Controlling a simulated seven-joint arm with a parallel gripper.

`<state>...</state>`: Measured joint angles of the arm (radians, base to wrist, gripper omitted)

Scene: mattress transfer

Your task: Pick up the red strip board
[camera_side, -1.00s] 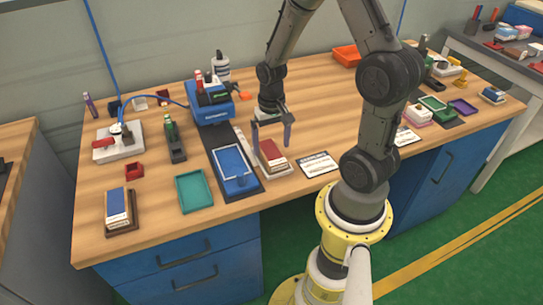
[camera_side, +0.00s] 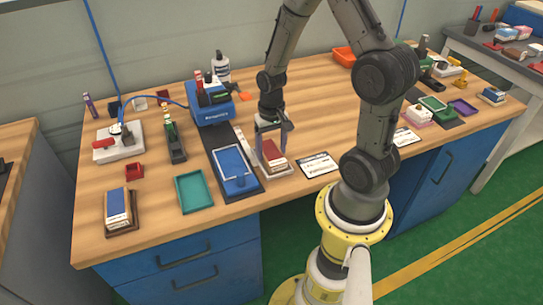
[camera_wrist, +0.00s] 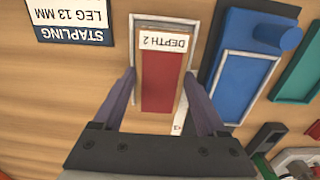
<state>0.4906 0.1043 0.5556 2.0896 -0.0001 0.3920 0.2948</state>
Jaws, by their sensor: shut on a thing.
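The red strip board (camera_side: 274,156) lies in a pale open tray (camera_side: 281,174) near the front edge of the wooden workbench. In the wrist view the red board (camera_wrist: 161,82) sits between my fingers, with a white "DEPTH 2" label (camera_wrist: 165,41) at its far end. My gripper (camera_side: 271,148) is lowered over the tray, one finger at each side of the board. It is shut on the board, which still appears to be down in the tray. The board's underside is hidden.
A blue framed plate (camera_side: 233,168) on a dark mat is close on the left, with a teal tray (camera_side: 193,191) beyond. A white printed card (camera_side: 319,165) lies to the right. A blue device (camera_side: 212,113) stands behind. The bench behind the card is clear.

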